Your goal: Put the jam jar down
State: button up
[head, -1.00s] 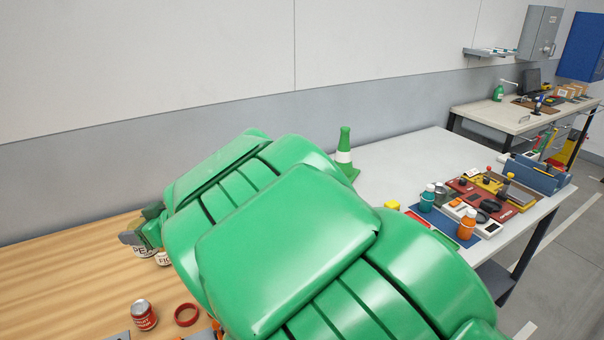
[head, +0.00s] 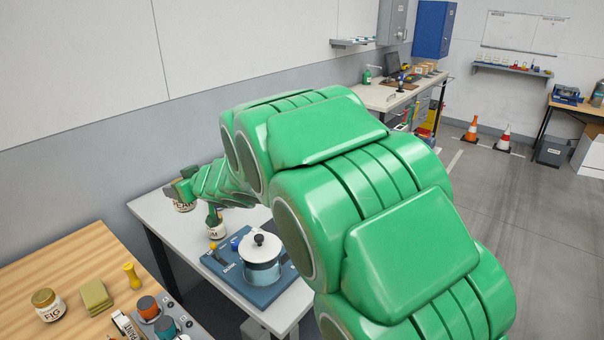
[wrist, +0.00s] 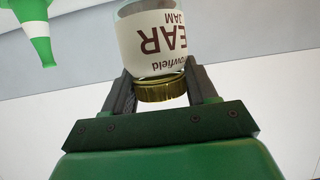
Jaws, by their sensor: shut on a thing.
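The pear jam jar, glass with a white label and gold lid, is in my gripper (wrist: 160,85) in the wrist view. The jar (wrist: 158,40) shows upside down there, its lid between the two dark fingers. In the head view my gripper (head: 183,195) is at the far left end of my arm, with the pear jar (head: 184,207) below it over the far edge of the white table (head: 158,210). I cannot tell whether the jar's base touches the table.
A blue mat (head: 228,272) with a white-lidded pot (head: 262,262) covers the white table's near part. A fig jar (head: 48,306), a folded green cloth (head: 96,297) and paint things are on the wooden table (head: 80,255).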

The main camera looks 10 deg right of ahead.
jog(key=w+d+f+m+t+h, duration=0.15)
jog(key=w+d, duration=0.25)
jog(key=d, duration=0.8)
jog(key=w+d+m+t+h, duration=0.2)
jog(key=w+d+m+h, duration=0.15)
jog(key=d, duration=0.85)
jog(key=shift+w+a+f, duration=0.5)
jog(key=shift+w+f, duration=1.95)
jog(key=shift+f, duration=0.6)
jog(key=shift+w+a+f, duration=0.55)
jog(key=shift+w+f, duration=1.85)
jog(key=shift+f, duration=0.6)
jog(key=shift+w+a+f, duration=0.5)
jog(key=shift+w+f, duration=1.95)
jog(key=shift+f, duration=0.6)
jog(key=shift+f, duration=0.1)
jog(key=o, duration=1.3)
jog(key=shift+y, duration=0.3)
